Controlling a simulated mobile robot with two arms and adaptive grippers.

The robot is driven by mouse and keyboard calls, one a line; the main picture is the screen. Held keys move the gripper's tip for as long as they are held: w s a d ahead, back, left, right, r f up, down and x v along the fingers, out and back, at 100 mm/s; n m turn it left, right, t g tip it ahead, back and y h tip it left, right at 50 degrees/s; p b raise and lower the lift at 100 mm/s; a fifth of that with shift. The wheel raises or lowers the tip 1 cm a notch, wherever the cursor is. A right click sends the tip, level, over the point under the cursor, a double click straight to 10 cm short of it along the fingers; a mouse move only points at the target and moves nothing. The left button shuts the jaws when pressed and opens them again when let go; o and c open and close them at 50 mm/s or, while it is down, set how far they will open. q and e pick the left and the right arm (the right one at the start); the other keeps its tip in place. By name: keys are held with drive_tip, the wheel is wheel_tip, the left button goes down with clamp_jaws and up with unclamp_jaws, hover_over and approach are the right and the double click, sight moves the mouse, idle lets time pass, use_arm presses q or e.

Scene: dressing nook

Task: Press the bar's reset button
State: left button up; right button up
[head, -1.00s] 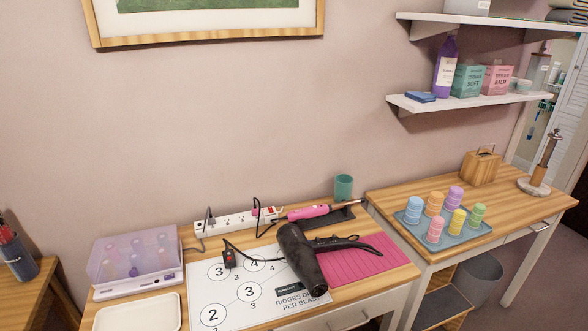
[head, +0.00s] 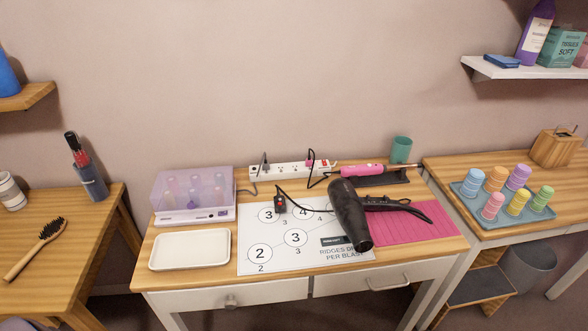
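The white power bar (head: 287,171) lies along the back edge of the middle table, against the wall. Plugs with dark cords sit in it at its left part and toward its right. A small red switch or button (head: 325,163) shows at its right end; which of the two it is, I cannot tell. A black hair dryer (head: 350,215) lies in front of the bar, and its plug (head: 280,204) rests loose on the numbered white mat. Neither of my grippers is in view.
A pink curling iron (head: 362,170) lies on a dark rest right of the bar, near a green cup (head: 401,150). A lidded roller box (head: 193,194) and white tray (head: 190,250) stand left. A pink mat (head: 410,222) lies right. The wall behind the bar is bare.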

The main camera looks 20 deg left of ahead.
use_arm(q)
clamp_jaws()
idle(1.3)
